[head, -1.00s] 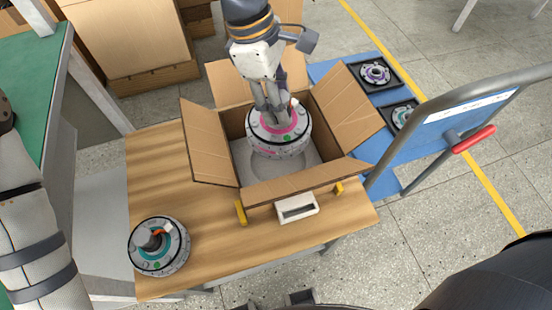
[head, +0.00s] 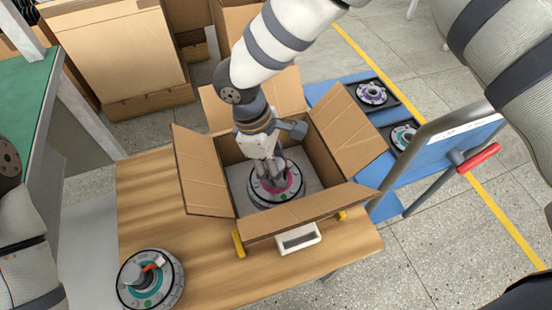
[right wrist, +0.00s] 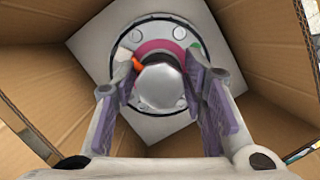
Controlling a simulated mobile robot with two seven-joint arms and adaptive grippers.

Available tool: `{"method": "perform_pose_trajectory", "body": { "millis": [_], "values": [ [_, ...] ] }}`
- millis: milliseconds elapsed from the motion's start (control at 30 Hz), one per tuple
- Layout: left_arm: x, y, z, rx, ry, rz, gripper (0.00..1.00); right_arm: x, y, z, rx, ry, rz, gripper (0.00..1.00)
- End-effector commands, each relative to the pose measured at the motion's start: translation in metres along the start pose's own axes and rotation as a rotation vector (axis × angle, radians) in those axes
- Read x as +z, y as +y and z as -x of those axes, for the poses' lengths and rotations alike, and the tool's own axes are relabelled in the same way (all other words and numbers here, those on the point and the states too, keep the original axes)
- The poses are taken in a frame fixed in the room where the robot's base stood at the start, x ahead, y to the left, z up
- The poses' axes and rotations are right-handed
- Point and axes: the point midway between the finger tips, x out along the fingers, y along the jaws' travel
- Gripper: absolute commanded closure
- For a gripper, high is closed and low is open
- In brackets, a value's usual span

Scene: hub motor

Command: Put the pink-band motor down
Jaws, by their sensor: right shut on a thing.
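The pink-band motor (head: 286,191) is deep inside the open cardboard box (head: 208,170), upright, low at the grey insert (head: 238,180). I cannot tell whether it fully rests on it. My right gripper (head: 268,176) reaches down into the box and is shut on the motor's central shaft. In the right wrist view the purple-padded fingers (right wrist: 165,98) stand on both sides of the grey shaft, with the motor's pink band (right wrist: 152,47) behind it and an orange piece beside it. My left gripper is out of view; only part of its arm shows at the left edge.
A teal-band motor (head: 150,284) stands on the wooden table (head: 205,262) at front left. The box flaps are spread outward around the arm. A blue cart (head: 440,160) at the right carries two motors in black trays, a purple-band one (head: 371,93) and a teal-band one (head: 404,137).

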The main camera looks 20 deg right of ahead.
Motion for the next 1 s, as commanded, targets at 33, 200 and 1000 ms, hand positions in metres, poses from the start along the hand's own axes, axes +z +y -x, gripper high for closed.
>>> {"method": "perform_pose_trajectory", "body": {
  "millis": [33, 200, 1000],
  "values": [
    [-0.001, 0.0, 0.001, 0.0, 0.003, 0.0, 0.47, 0.0, 0.001, 0.003, 0.003, 0.002, -0.001, 1.0],
    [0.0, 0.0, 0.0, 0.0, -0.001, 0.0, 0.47, -0.001, 0.001, -0.001, 0.002, 0.001, -0.001, 1.0],
    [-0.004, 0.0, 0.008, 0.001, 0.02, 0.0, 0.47, 0.0, 0.001, 0.092, 0.005, 0.003, -0.002, 0.41]
  ]
}}
